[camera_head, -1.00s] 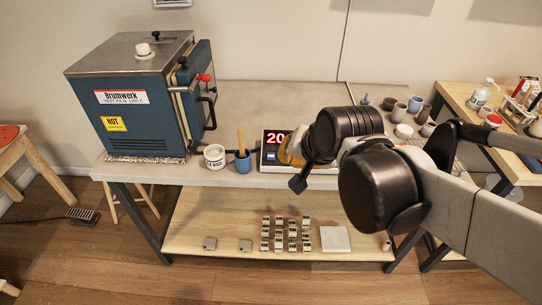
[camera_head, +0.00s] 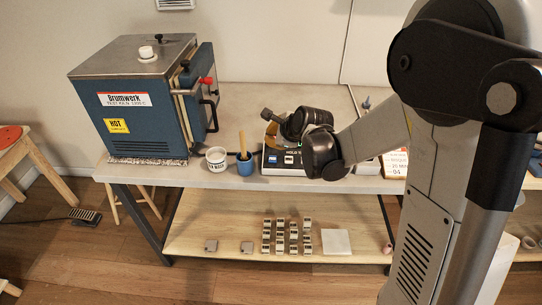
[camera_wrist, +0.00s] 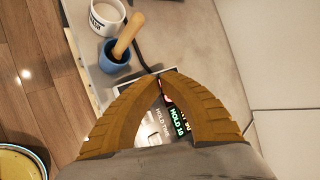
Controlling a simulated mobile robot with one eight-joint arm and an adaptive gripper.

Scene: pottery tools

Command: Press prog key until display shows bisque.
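The kiln controller (camera_head: 268,165) is a dark box with a pale-edged panel on the bench. Two blue-marked keys show at its front, the left key (camera_head: 272,159) and the right key (camera_head: 287,160), beside a HOLD label. My gripper (camera_head: 271,134) is over the controller and covers its display in the head view. In the wrist view my gripper (camera_wrist: 165,75) has its ochre fingertips together, with nothing seen between them. Through the gap behind the tips, part of the display (camera_wrist: 178,122) shows green "HOLD 10" and partly hidden red digits. No "bisque" is readable. I cannot tell whether a key is touched.
A blue kiln (camera_head: 140,100) with a HOT label stands left. A white cup (camera_head: 216,160) and a blue pot (camera_head: 244,166) with a wooden-handled tool stand just left of the controller. A written card (camera_head: 396,163) is at the right. The lower shelf holds small tiles (camera_head: 280,236).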

